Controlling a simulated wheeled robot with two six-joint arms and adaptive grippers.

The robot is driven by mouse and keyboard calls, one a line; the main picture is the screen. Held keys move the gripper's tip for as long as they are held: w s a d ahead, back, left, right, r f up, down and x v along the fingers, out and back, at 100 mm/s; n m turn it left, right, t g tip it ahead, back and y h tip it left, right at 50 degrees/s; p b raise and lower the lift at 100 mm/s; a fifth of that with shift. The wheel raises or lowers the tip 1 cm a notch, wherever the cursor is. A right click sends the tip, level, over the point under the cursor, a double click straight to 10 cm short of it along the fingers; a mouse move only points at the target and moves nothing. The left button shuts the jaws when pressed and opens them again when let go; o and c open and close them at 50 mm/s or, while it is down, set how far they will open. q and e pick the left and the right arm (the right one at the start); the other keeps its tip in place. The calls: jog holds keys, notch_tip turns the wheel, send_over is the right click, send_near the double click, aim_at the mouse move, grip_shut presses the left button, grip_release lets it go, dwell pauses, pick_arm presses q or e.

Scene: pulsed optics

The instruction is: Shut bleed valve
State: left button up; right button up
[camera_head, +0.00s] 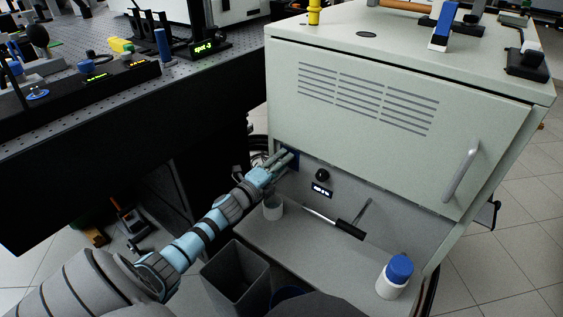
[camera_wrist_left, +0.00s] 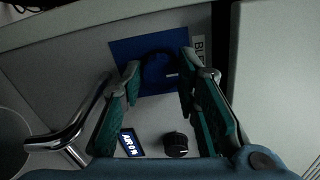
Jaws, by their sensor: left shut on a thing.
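The bleed valve is a round blue knob (camera_wrist_left: 158,75) on a blue plate (camera_wrist_left: 121,50) in the left wrist view. A partly hidden label (camera_wrist_left: 197,50) beside it starts with "BL". In the head view the blue plate (camera_head: 293,154) shows behind my fingers, under the left end of the cabinet front; the knob is hidden there. My left gripper (camera_head: 284,161) reaches up to it. In the left wrist view its fingers (camera_wrist_left: 160,72) stand on both sides of the knob and are shut on it. My right gripper is not in view.
A black knob (camera_head: 322,175) and a small lit display (camera_head: 322,191) sit right of the valve. The shelf (camera_head: 310,250) below holds a cup (camera_head: 273,208), a black-handled tool (camera_head: 350,229) and a blue-capped bottle (camera_head: 394,278). A grey bin (camera_head: 236,277) stands in front. A dark optical table (camera_head: 120,130) flanks my arm.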

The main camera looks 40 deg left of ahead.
pick_arm(q)
jog(key=shift+f, duration=0.1)
jog(key=o, duration=1.2)
jog(key=shift+a, duration=0.1)
jog(key=shift+c, duration=0.2)
jog(key=shift+s, duration=0.1)
jog(key=s, duration=1.2)
jog(key=shift+d, duration=0.2)
